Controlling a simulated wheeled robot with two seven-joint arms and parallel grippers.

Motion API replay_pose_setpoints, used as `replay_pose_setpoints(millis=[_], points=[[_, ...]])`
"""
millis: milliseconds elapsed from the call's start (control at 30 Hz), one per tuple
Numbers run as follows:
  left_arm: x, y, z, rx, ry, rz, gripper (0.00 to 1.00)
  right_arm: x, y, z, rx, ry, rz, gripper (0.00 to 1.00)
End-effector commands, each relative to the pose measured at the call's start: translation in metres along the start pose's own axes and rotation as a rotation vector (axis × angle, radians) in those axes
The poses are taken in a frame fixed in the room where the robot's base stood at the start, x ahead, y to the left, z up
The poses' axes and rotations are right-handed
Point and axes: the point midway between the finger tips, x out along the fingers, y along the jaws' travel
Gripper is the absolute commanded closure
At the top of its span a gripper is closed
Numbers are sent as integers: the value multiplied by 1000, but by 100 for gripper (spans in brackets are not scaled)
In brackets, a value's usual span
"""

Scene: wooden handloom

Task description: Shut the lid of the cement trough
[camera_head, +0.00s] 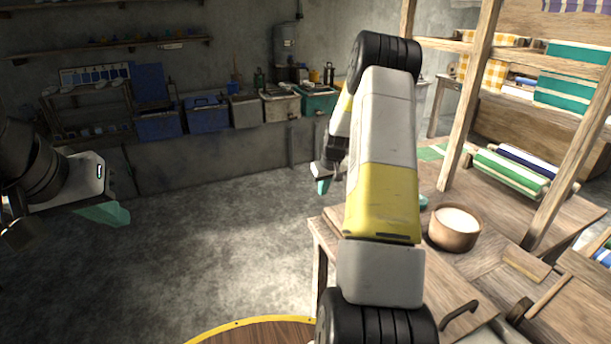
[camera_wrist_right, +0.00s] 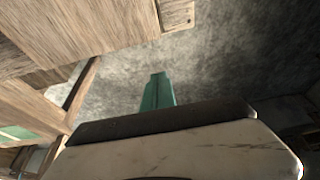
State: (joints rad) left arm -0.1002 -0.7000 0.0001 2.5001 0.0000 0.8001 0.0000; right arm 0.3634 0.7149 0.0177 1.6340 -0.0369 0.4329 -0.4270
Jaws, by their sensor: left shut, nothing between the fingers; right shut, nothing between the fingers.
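A long grey cement structure (camera_head: 220,158) runs along the back wall, with several bins on top. I cannot tell whether it is the cement trough, and I cannot make out its lid. My left gripper (camera_head: 112,214) is at the left, with teal fingers shut and empty over the floor, apart from the structure. My right gripper (camera_head: 322,186) is shut and empty beside the wooden table, partly hidden by my right arm. Its teal fingers also show in the right wrist view (camera_wrist_right: 157,91), above bare floor.
The wooden loom table (camera_head: 490,255) at the right holds a round bowl (camera_head: 455,227) of white stuff and rolled striped cloth (camera_head: 511,172). Loom posts (camera_head: 468,95) rise behind it. Blue bins (camera_head: 206,114) and a teal bin (camera_head: 318,99) line the back. The middle floor is clear.

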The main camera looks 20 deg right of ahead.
Motion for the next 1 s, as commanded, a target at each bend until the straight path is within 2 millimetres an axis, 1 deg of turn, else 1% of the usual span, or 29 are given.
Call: replay_pose_setpoints(millis=[33, 167, 200, 233, 300, 433, 600, 1000], points=[[0, 0, 0, 0, 0, 0, 100, 13, -1, 1, 0, -4, -2, 100], [0, 0, 0, 0, 0, 0, 100, 38, -1, 1, 0, -3, -1, 100], [0, 0, 0, 0, 0, 0, 100, 30, 1, 9, 2, -1, 1, 100], [0, 0, 0, 0, 0, 0, 100, 28, 1, 14, 2, 0, 0, 100], [0, 0, 0, 0, 0, 0, 100, 25, 0, 23, 1, -1, 0, 100], [0, 0, 0, 0, 0, 0, 100, 21, 0, 34, 0, 0, -1, 100], [0, 0, 0, 0, 0, 0, 100, 20, -1, 38, 0, 0, -1, 100], [0, 0, 0, 0, 0, 0, 100, 20, 0, 39, 0, 0, 0, 100]])
